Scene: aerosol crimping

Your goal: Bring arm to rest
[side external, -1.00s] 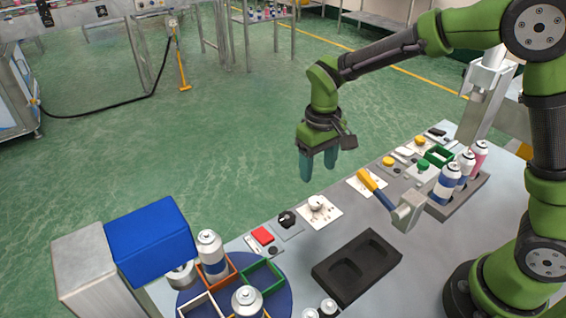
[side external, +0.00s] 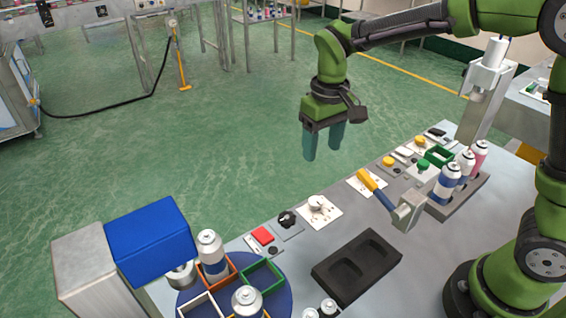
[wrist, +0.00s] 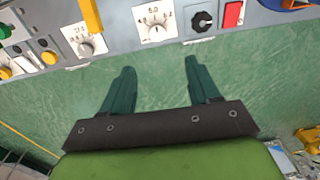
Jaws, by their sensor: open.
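My gripper (side external: 322,142) is open and empty, with its teal fingers pointing down. In the side external view it hangs in the air behind the far edge of the grey workbench (side external: 330,238), with green floor showing behind it. In the wrist view my gripper (wrist: 157,75) has its two fingers wide apart, with nothing between them but the floor and, beyond the tips, the panel's edge. My fingers touch nothing.
The bench carries a yellow-handled lever (side external: 374,187), a black tray (side external: 357,267), several spray cans (side external: 447,184) in a rack and a round blue turntable (side external: 283,296) with cans. A blue-headed machine (side external: 150,240) stands at left. Knobs and buttons line the far edge.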

